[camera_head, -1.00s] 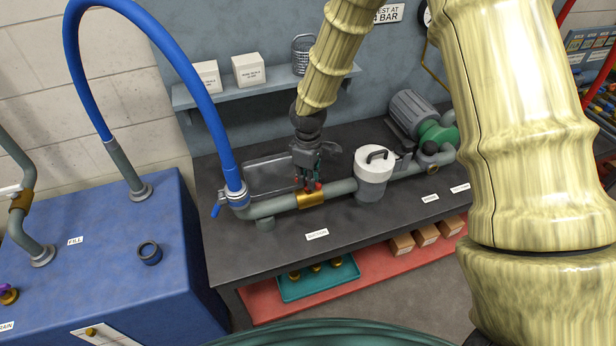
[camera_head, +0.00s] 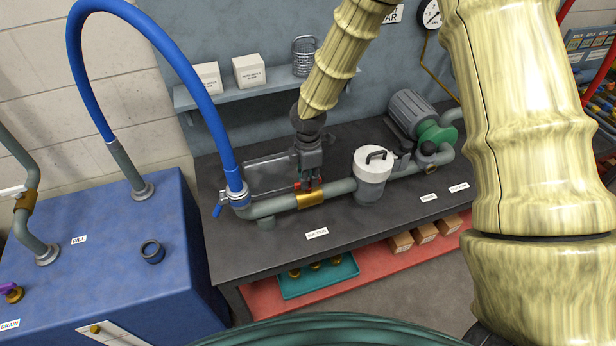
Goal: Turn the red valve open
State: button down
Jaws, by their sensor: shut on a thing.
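The red valve handle (camera_head: 301,185) sits on top of a brass valve body (camera_head: 311,199) in the grey suction pipe (camera_head: 272,207). Only small red parts of the handle show at my fingers. My gripper (camera_head: 309,184) points down from above and is shut on the red handle. The fingers hide most of the handle, so its exact angle is hard to tell.
A white-lidded strainer (camera_head: 373,172) stands right of the valve, with a green and grey pump (camera_head: 420,118) beyond. A blue hose (camera_head: 205,105) joins the pipe at the left. A clear tray (camera_head: 270,176) lies behind the pipe. A shelf (camera_head: 262,88) runs along the wall.

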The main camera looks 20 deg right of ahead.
dwell(0.4)
jog(key=c, duration=1.5)
grip_release()
jog(key=shift+r, duration=0.15)
notch_tip(320, 180, up, 12)
jog(key=shift+f, duration=0.1)
